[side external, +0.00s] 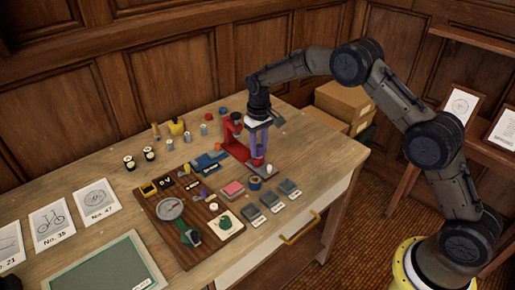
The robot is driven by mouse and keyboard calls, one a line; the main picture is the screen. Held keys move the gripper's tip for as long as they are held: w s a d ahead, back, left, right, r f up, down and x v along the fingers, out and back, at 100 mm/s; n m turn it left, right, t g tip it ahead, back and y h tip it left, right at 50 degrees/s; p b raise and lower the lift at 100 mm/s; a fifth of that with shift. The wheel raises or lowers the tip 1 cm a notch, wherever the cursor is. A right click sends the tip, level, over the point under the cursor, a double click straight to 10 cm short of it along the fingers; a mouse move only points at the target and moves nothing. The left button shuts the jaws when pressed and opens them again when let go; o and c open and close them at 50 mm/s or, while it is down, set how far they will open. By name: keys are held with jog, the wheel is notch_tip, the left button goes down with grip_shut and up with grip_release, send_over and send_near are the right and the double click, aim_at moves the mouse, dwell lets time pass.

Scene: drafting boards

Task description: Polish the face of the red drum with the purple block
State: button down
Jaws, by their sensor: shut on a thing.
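The drum's face is too small to make out. I cannot tell whether the block touches the drum, since the gripper and block overlap the red base in this view.
A dark wooden board (160,222) with a round dial lies to the left front. Small jars and cylinders stand behind. Cardboard boxes (343,102) are beyond the table's right edge.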

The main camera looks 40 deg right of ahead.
jog(key=shift+a+f, duration=0.1)
jog(key=shift+a, duration=0.25)
dwell(0.3)
jog(key=shift+a, duration=0.2)
jog(key=shift+s+d, duration=0.1)
dwell(0.4)
jog(key=shift+d, duration=0.45)
jog(key=shift+a, duration=0.35)
jog(key=shift+a, duration=0.2)
dwell(0.3)
